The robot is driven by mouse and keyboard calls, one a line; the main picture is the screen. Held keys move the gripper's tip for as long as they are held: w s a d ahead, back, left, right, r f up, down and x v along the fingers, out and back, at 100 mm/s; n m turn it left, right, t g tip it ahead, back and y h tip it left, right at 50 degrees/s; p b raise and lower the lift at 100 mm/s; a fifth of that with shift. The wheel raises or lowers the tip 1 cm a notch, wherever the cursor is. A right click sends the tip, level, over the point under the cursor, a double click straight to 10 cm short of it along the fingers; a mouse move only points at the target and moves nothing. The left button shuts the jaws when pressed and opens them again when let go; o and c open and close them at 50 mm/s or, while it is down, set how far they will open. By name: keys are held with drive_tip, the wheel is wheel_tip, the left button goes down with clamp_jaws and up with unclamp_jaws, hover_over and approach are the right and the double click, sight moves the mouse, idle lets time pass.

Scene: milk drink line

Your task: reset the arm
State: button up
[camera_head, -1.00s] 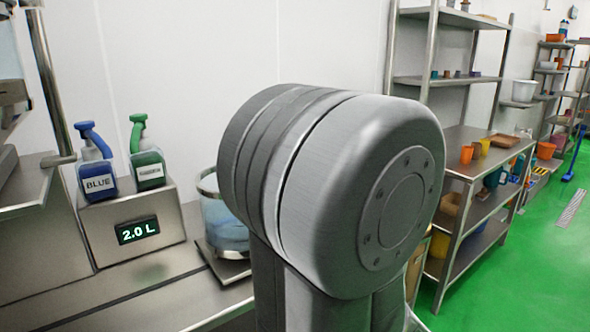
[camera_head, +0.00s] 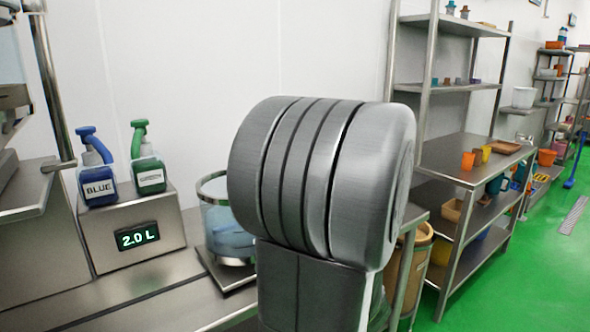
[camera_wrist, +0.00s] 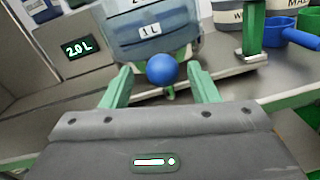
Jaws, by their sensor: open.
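My gripper (camera_wrist: 160,88) shows in the wrist view as two green fingers spread apart, with nothing clearly held between them. I cannot tell whether the fingers touch the knob. In the head view the container (camera_head: 222,232) holds blue liquid and stands on a metal plate. My grey arm joint fills the middle and hides part of it. My gripper is out of sight in the head view.
A metal stand with a "2.0 L" display (camera_head: 138,236) holds a blue bottle (camera_head: 97,180) and a green bottle (camera_head: 147,165). Steel shelves (camera_head: 470,175) stand at the right over green floor.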

drive_tip(key=shift+w+a, duration=0.4)
drive_tip(key=shift+w, duration=0.2)
